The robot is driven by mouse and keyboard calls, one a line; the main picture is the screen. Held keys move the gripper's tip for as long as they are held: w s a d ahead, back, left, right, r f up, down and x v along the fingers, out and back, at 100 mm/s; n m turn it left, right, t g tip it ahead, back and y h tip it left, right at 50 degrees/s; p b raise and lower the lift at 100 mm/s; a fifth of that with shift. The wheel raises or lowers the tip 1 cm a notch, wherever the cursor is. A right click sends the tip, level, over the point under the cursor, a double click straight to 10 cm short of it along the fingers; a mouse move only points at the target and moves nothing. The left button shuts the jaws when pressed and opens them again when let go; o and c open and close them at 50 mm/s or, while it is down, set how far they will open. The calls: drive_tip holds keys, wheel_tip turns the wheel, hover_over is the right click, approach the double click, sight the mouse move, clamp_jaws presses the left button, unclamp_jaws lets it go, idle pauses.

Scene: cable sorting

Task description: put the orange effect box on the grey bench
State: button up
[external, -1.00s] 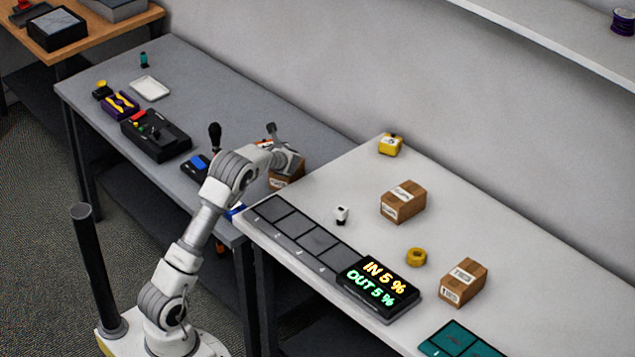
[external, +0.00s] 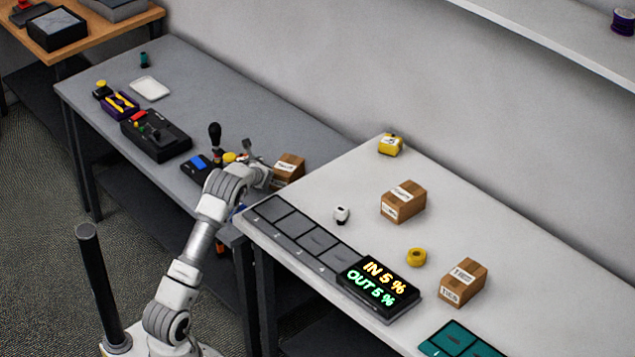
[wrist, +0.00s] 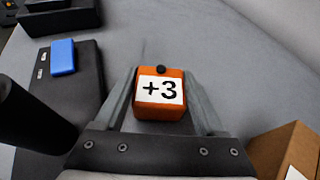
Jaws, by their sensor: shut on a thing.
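The orange effect box (wrist: 161,112), with a white "+3" label and a black knob on top, sits between the two fingers of my gripper (wrist: 160,100) in the wrist view. My gripper is shut on it. In the external view my gripper (external: 256,162) is at the right end of the grey bench (external: 235,105), and the box is mostly hidden there by the arm. The grey bench top (wrist: 210,50) fills the background behind the box in the wrist view. I cannot tell whether the box touches the bench.
A brown carton (external: 290,165) stands just right of my gripper, also in the wrist view (wrist: 283,150). A dark device with a blue block (wrist: 62,57) and an upright black-topped object (external: 214,135) are close on the left. The bench's back middle is clear.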

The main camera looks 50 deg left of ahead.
drive_tip(key=shift+f, duration=0.15)
drive_tip(key=o, duration=1.5)
drive_tip(key=shift+d+r, duration=0.15)
drive_tip(key=shift+r, duration=0.15)
drive_tip(key=shift+p+v, duration=0.6)
drive_tip(key=shift+v, duration=2.05)
drive_tip(key=shift+s+f, duration=0.1)
